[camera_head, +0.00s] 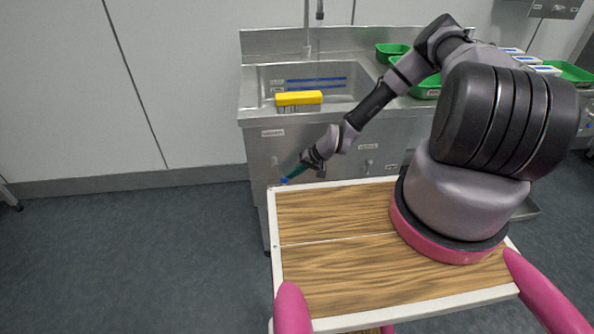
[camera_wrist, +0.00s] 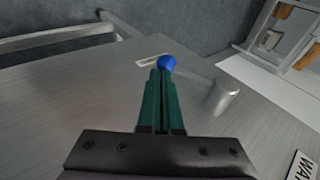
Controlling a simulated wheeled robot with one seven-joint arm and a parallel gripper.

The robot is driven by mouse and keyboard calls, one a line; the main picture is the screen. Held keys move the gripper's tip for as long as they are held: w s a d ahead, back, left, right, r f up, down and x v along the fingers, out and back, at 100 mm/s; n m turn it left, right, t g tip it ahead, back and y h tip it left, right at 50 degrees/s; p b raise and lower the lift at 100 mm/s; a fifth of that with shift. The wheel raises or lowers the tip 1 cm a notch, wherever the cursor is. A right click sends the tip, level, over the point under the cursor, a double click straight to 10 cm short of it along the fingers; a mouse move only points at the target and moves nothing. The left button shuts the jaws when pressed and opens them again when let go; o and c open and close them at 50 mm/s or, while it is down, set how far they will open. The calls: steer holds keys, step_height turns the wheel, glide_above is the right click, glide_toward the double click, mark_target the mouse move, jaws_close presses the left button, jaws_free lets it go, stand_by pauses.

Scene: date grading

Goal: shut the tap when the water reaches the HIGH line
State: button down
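The steel sink (camera_head: 262,90) stands against the back wall, with two blue level lines (camera_head: 317,79) on its inner back side. Their small labels are unreadable. The tall faucet (camera_head: 307,45) rises behind the basin. I cannot make out a water stream or the water level. A blue knob (camera_head: 284,180) shows low at the sink cabinet's front left; it also shows in the wrist view (camera_wrist: 167,63). My gripper (camera_head: 291,175) has teal fingers (camera_wrist: 163,75) pressed together, their tips at the knob. I cannot tell whether they touch it.
A yellow block (camera_head: 299,98) lies at the basin's front edge. A metal knob (camera_wrist: 222,95) sits right of my fingers in the wrist view. Green trays (camera_head: 392,50) stand right of the sink. Floor to the left is clear.

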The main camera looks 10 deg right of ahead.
steer(key=shift+s+x, duration=0.2)
steer(key=shift+x, duration=0.85)
steer(key=shift+a, duration=0.2)
steer(key=shift+w, duration=0.1)
